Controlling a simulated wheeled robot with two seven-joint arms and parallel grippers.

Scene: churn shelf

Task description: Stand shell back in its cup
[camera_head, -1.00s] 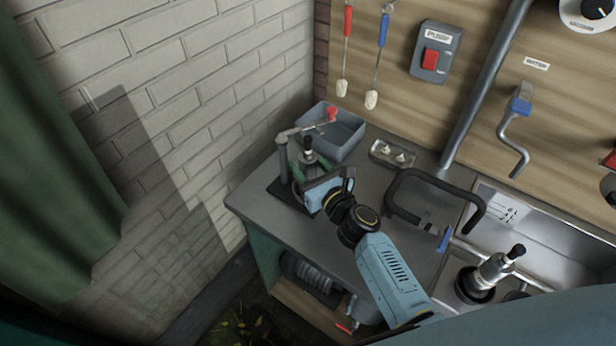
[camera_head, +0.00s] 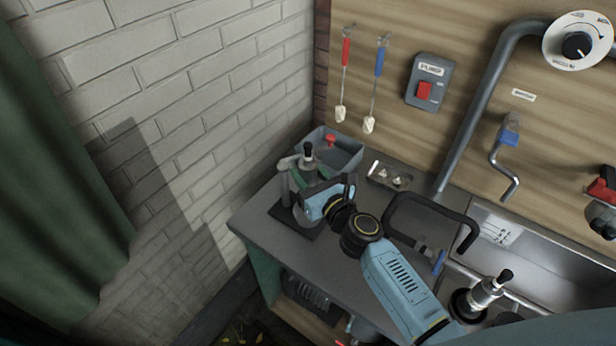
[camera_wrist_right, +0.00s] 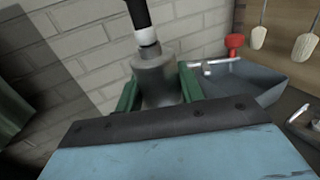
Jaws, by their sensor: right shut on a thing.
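My right gripper (camera_head: 308,177) is shut on the shell, a grey metal cylinder with a white collar and black top (camera_head: 307,153). It stands about upright between the green fingers; the shell (camera_wrist_right: 158,78) also shows close up in the right wrist view. They are at a small stand with a post and dark base plate (camera_head: 283,214) on the bench's left part. The gripper body hides much of the shell's lower end and the stand, so I cannot tell whether the shell touches a cup. My left gripper is not in view.
A grey bin (camera_head: 345,158) stands behind the stand, with a red knob (camera_head: 330,139) at it. A small metal tray (camera_head: 389,176) and a black looped handle (camera_head: 462,221) are to the right. A brick wall is close on the left.

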